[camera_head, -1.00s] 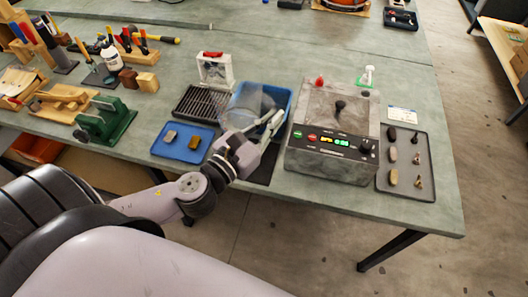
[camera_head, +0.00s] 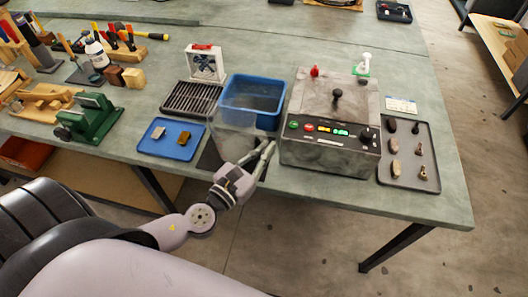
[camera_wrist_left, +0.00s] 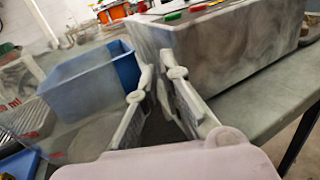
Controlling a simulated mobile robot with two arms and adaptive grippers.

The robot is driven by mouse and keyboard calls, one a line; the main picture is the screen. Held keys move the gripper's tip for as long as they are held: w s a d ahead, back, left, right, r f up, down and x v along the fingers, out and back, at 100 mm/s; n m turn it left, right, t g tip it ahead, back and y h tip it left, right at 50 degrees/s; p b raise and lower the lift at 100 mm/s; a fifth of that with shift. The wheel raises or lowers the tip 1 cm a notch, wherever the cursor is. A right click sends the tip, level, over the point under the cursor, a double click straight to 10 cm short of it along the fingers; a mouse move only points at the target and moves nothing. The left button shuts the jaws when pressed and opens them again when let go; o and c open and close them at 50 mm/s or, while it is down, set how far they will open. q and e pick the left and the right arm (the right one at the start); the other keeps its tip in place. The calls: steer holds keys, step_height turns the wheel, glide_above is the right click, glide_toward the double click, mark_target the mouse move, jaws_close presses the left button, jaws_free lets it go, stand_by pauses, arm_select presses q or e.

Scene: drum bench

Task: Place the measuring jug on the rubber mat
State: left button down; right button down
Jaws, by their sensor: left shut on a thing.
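The measuring jug (camera_head: 234,142) is clear and hard to see, in front of the blue bin in the head view. Its see-through wall with red markings fills the left of the left wrist view (camera_wrist_left: 38,120). My left gripper (camera_head: 266,152) is shut on the jug at its right side; its fingers also show in the left wrist view (camera_wrist_left: 158,95). The exact grip point is unclear. The dark rubber mat (camera_head: 209,158) lies at the bench's front edge, partly hidden by the jug and gripper. The jug appears over the mat; I cannot tell whether it touches. My right gripper is out of view.
The blue bin (camera_head: 254,84) stands right behind the jug. A grey machine with lit buttons (camera_head: 331,153) stands close on the right. A blue tray (camera_head: 171,151) with two small blocks lies to the left, and a black rack (camera_head: 192,98) lies behind that tray.

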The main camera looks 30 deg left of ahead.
arm_select(q)
steer(key=shift+r, duration=0.1)
steer(key=c, duration=1.8)
jaws_free()
steer(key=shift+o, duration=0.2)
steer(key=shift+r, duration=0.15)
steer(key=s+a+b, duration=0.2)
steer(key=s+b, duration=0.2)
steer(key=s, duration=0.8)
steer(key=shift+b, duration=0.3)
